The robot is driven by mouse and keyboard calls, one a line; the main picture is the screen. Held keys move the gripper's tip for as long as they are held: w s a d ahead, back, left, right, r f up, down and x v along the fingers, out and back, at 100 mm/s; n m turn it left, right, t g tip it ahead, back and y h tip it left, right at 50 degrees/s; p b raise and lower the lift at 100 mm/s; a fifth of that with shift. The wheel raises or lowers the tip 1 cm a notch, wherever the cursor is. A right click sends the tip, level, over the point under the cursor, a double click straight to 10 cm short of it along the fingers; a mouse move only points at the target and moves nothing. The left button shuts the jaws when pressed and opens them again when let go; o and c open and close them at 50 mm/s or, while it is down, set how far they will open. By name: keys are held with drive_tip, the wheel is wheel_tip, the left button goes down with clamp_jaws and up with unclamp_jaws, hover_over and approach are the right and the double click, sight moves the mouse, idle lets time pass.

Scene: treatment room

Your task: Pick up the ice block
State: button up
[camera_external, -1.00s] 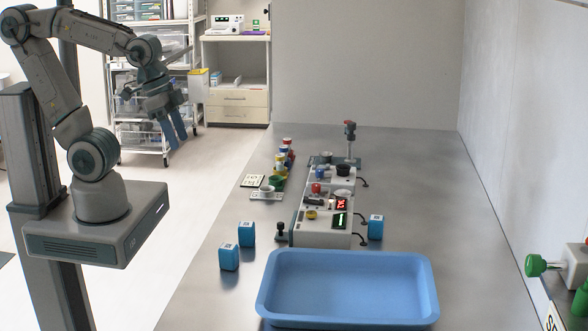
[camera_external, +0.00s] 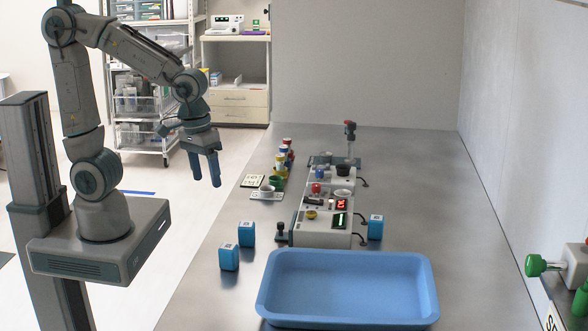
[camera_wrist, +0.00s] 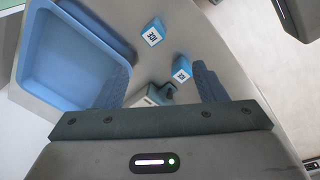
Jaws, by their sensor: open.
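Several blue blocks stand on the metal table. In the external view two sit left of the blue tray, a front one (camera_external: 229,257) and one behind it (camera_external: 247,234); a third blue block (camera_external: 376,228) sits right of the console. The wrist view shows two blue blocks with white labels reading ICE, one at the top (camera_wrist: 153,33) and one nearer the right finger (camera_wrist: 181,70). My gripper (camera_external: 206,181) is open and empty, pointing down above and left of the table. Its fingers also show in the wrist view (camera_wrist: 160,72), apart from the blocks.
A blue tray (camera_external: 348,288) fills the table's front. A console (camera_external: 322,226) with displays stands mid-table, a small joystick (camera_external: 282,234) at its left. Coloured cups (camera_external: 279,170) and a stand (camera_external: 349,145) are farther back. The right strip of table is mostly clear.

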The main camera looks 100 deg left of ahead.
sight(228, 246)
drive_tip(key=w+f+n+b, duration=0.1)
drive_tip(key=f+n, duration=0.1)
drive_tip(key=f, duration=0.3)
drive_tip(key=w+f+n+g, duration=0.1)
drive_tip(key=f+n, duration=0.1)
drive_tip(key=f, duration=0.4)
drive_tip(key=w+f+n+b, duration=0.1)
drive_tip(key=w+f+n, duration=0.1)
drive_tip(key=f, duration=0.3)
drive_tip(key=shift+d+f+n+g+b, duration=0.2)
drive_tip(key=shift+f+n+g+b, duration=0.1)
drive_tip(key=shift+b, duration=0.05)
drive_tip(key=shift+w+f, duration=0.15)
drive_tip(key=shift+f, duration=1.15)
drive_tip(key=shift+w+f, duration=0.1)
drive_tip(key=shift+f, duration=1.15)
drive_tip(key=c, duration=1.1)
